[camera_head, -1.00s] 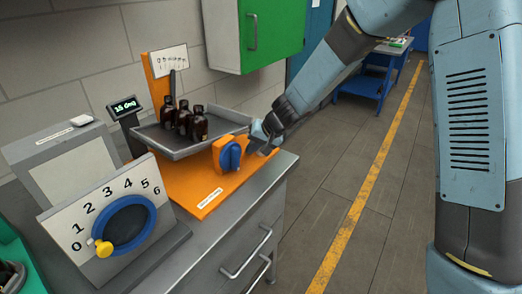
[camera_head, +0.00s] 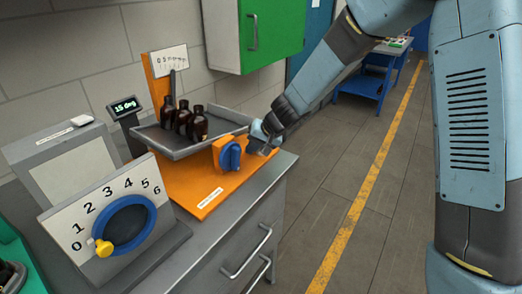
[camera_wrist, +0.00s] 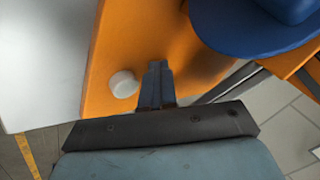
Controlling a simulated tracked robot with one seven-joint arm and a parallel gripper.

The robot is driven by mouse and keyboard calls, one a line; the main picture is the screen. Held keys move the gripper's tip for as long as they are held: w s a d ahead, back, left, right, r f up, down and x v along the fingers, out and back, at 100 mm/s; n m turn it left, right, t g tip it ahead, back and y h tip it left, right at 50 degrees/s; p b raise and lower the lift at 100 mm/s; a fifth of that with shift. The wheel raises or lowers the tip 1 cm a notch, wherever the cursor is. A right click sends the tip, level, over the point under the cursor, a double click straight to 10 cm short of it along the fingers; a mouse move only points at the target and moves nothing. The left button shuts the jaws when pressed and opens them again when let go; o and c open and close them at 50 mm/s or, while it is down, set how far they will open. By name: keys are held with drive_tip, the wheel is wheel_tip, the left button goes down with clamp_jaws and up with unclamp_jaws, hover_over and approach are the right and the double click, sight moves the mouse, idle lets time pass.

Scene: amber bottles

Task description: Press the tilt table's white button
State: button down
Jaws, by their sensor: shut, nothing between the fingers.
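The tilt table has an orange base (camera_head: 210,195), a grey tray (camera_head: 170,148) and a blue knob (camera_head: 230,156) on an orange block. Several dark amber bottles (camera_head: 184,122) stand on the tray. The display (camera_head: 124,106) seems to read 15 deg. The white button (camera_wrist: 124,84) shows in the wrist view on the orange base, left of my gripper's fingertips; in the head view I cannot make it out. My gripper (camera_wrist: 157,70) is shut and empty, apart from the button sideways; its height above the base is hard to tell. In the head view my gripper (camera_head: 262,146) is right of the knob.
A dial box (camera_head: 110,215) with a yellow handle stands at the front left. A green cabinet (camera_head: 258,35) hangs on the wall behind. The grey counter (camera_head: 215,232) ends at the right, with open floor beyond. The blue knob (camera_wrist: 255,25) is close to my gripper.

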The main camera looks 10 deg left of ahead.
drive_tip(key=shift+s+f, duration=0.5)
drive_tip(key=shift+s, duration=0.25)
drive_tip(key=w+d+r+m+t, duration=0.1)
drive_tip(key=w+d, duration=0.1)
drive_tip(key=w, duration=0.1)
drive_tip(key=w+d+r+m+t, duration=0.1)
drive_tip(key=w+d+t, duration=0.1)
drive_tip(key=w, duration=0.1)
drive_tip(key=w+d+r+m+t, duration=0.1)
drive_tip(key=w+d+r, duration=0.1)
drive_tip(key=w, duration=0.1)
drive_tip(key=shift+d+r+t+h, duration=0.1)
drive_tip(key=shift+d+t+h, duration=0.1)
drive_tip(key=shift+t+h, duration=0.15)
drive_tip(key=w+d+f, duration=0.2)
drive_tip(key=w+f, duration=0.1)
drive_tip(key=w, duration=0.2)
drive_tip(key=shift+s+d+r, duration=0.25)
drive_tip(key=shift+r, duration=0.45)
drive_tip(key=shift+s+d+r, duration=0.2)
drive_tip(key=shift+s+r, duration=0.05)
drive_tip(key=shift+r, duration=0.4)
drive_tip(key=shift+s+d+r, duration=0.25)
drive_tip(key=shift+r, duration=0.45)
